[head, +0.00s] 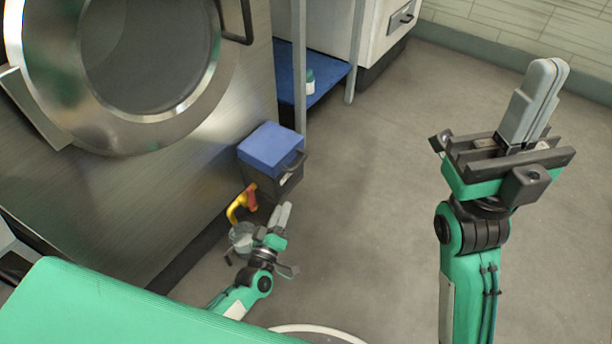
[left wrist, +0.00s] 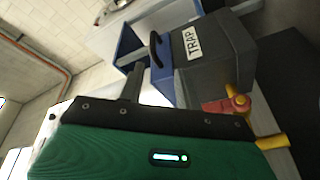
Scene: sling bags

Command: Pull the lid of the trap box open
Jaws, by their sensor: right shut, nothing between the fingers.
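The trap box (head: 262,182) is dark grey with a blue lid (head: 272,146) and stands on the floor against the metal machine. The lid looks closed. A black handle (head: 293,164) is on its right side. In the left wrist view the box (left wrist: 213,60) bears a white TRAP label (left wrist: 193,42), and its handle (left wrist: 155,49) stands out. My left gripper (head: 284,213) is just in front of the box, apart from it. Its fingers look close together, but I cannot tell whether they are shut. My right gripper (head: 541,90) is shut and empty, raised far right of the box.
A yellow and red valve (head: 240,204) sticks out beside the box, close to my left gripper, with a clear container (head: 242,238) below. A blue shelf (head: 318,80) with a small bottle (head: 309,82) is behind. The floor (head: 385,170) right of the box is clear.

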